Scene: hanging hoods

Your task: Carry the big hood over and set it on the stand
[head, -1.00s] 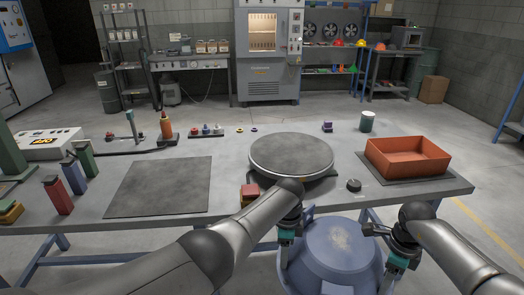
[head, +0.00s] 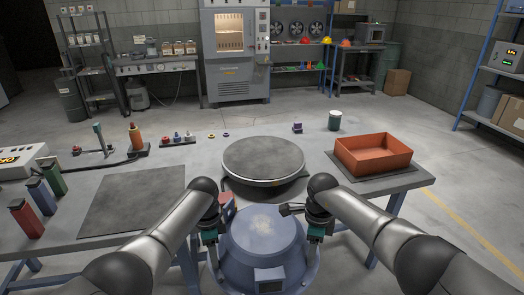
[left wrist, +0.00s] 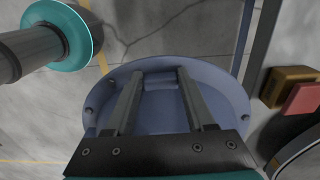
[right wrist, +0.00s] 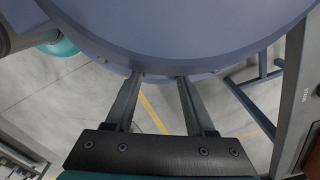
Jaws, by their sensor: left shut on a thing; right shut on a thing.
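The big hood (head: 262,238) is a blue-grey dome with a wide rim, held in front of the table's near edge. The stand (head: 263,158) is a round grey disc on a dark mat, straight behind the hood in the head view. My left gripper (head: 211,240) is shut on the hood's left side; the left wrist view shows its fingers against the hood (left wrist: 215,90). My right gripper (head: 316,235) is shut at the right side; the right wrist view shows its fingertips at the hood's rim (right wrist: 230,62). The exact grip contacts are partly hidden.
An orange bin (head: 373,154) stands right of the stand on the table. A red block (head: 227,202) sits by the near edge, partly behind my left arm. A green-and-white cup (head: 335,121) stands behind. A bare dark mat (head: 135,200) lies left.

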